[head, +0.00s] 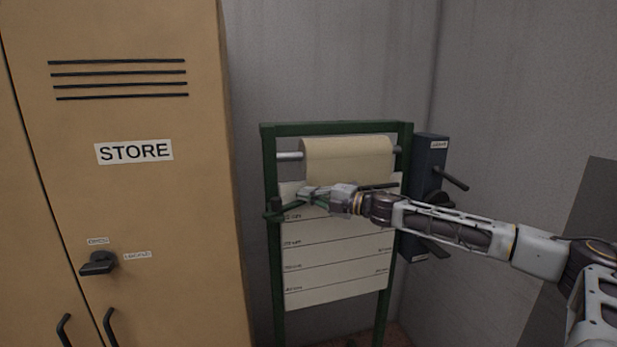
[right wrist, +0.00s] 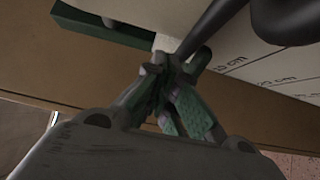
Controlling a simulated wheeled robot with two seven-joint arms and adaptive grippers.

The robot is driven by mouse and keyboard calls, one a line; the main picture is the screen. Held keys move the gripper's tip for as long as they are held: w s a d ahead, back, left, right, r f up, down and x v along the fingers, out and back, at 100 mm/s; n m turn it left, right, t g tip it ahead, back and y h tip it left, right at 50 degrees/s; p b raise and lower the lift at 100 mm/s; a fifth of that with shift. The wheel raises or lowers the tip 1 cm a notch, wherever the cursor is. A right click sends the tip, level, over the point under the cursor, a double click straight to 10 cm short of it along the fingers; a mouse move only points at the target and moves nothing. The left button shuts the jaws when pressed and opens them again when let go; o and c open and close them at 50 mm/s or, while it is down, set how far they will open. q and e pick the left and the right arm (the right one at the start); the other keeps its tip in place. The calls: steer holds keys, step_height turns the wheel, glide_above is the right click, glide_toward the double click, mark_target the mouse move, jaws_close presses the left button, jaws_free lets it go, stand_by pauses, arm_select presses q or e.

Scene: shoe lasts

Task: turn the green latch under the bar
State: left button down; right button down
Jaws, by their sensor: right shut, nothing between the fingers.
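A green latch (head: 280,211) sits at the left post of the green frame, at the left end of a dark bar (head: 380,186) that crosses the paper. My right gripper (head: 306,194) is in front of the bar's left part, close to the latch, and hides some of both. In the right wrist view its fingertips (right wrist: 168,68) are together and empty, close to the dark bar (right wrist: 205,40). I cannot tell whether they touch the bar or the latch. A green piece (right wrist: 100,22) shows beyond the fingers at upper left. My left gripper is out of view.
A paper roll (head: 347,160) hangs in the green frame (head: 335,128), its marked sheet (head: 335,260) hanging below. A dark box (head: 430,155) with handles stands at the right. A tan STORE cabinet (head: 130,210) with a handle is close at the left.

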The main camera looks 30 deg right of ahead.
steer(key=shift+r, duration=2.85)
